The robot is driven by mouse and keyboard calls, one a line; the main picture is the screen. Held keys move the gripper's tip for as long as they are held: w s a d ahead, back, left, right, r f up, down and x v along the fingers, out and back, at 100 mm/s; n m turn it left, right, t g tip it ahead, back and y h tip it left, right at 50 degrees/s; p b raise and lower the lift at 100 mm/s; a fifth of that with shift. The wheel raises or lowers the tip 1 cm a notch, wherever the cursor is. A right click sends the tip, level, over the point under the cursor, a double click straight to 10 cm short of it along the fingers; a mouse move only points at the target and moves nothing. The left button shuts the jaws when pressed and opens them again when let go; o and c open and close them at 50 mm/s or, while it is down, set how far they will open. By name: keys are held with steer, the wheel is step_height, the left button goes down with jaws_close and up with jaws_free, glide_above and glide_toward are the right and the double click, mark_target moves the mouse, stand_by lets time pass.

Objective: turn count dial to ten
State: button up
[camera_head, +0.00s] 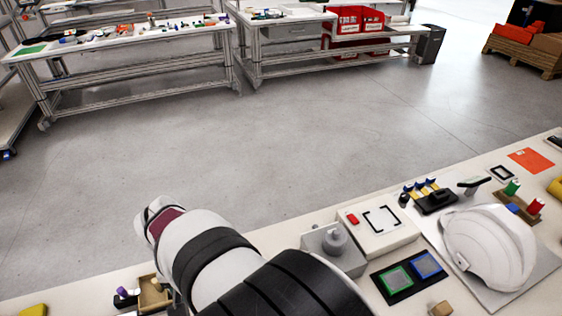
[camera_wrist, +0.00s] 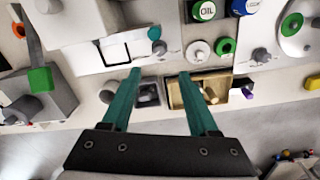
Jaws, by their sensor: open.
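My gripper (camera_wrist: 160,74) shows in the wrist view with two teal fingers spread apart and nothing between them. The fingertips lie over the strip between a white panel and a small wooden tray. I cannot tell for sure which part is the count dial. A grey round knob on a grey box (camera_head: 335,238) stands just right of my arm in the head view. No dial numbers are readable. My gripper is hidden in the head view.
The wooden tray (camera_wrist: 178,96) lies by the right finger. A grey box with a green-tipped lever (camera_wrist: 40,79) stands at left. The white panel (camera_wrist: 118,64) is ahead. In the head view, a white helmet shell (camera_head: 488,245) sits at right. Open floor lies beyond the bench.

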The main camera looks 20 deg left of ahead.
step_height(320, 180, down, 12)
steer(key=shift+f, duration=0.1)
steer(key=shift+c, duration=0.2)
jaws_close()
